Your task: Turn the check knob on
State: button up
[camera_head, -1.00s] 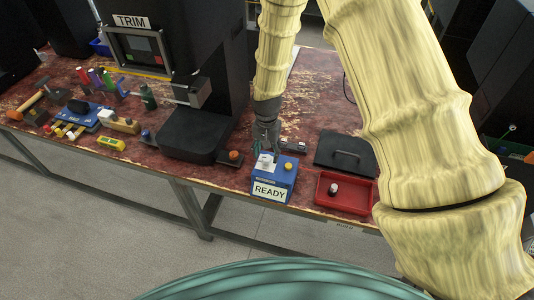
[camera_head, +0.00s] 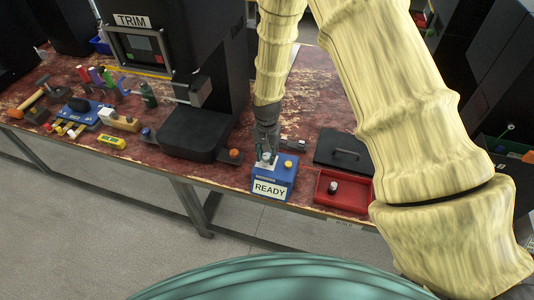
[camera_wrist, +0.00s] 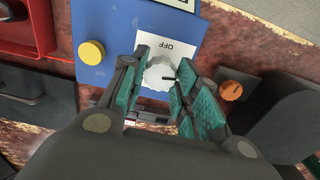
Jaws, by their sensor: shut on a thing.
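The check knob (camera_wrist: 160,74) is a white round knob with a dark pointer line, on a white plate (camera_wrist: 180,33) marked OFF. The plate is on top of a blue box (camera_head: 277,176) with a READY label on its front. The pointer line runs toward the right in the wrist view. My gripper (camera_wrist: 165,62) is shut on the knob, with teal finger pads on either side of it. In the head view my gripper (camera_head: 267,152) is above the box and hides most of the plate.
A yellow button (camera_wrist: 91,52) sits beside the plate on the box. A red tray (camera_head: 318,193) and a black lidded panel (camera_head: 335,145) lie to the right. An orange knob (camera_head: 235,153) stands left of the box, near the black TRIM machine (camera_head: 205,140).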

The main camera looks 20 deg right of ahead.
jog(key=shift+m+b, duration=0.4)
jog(key=shift+m, duration=0.6)
jog(key=o, duration=1)
jog(key=shift+d, duration=0.1)
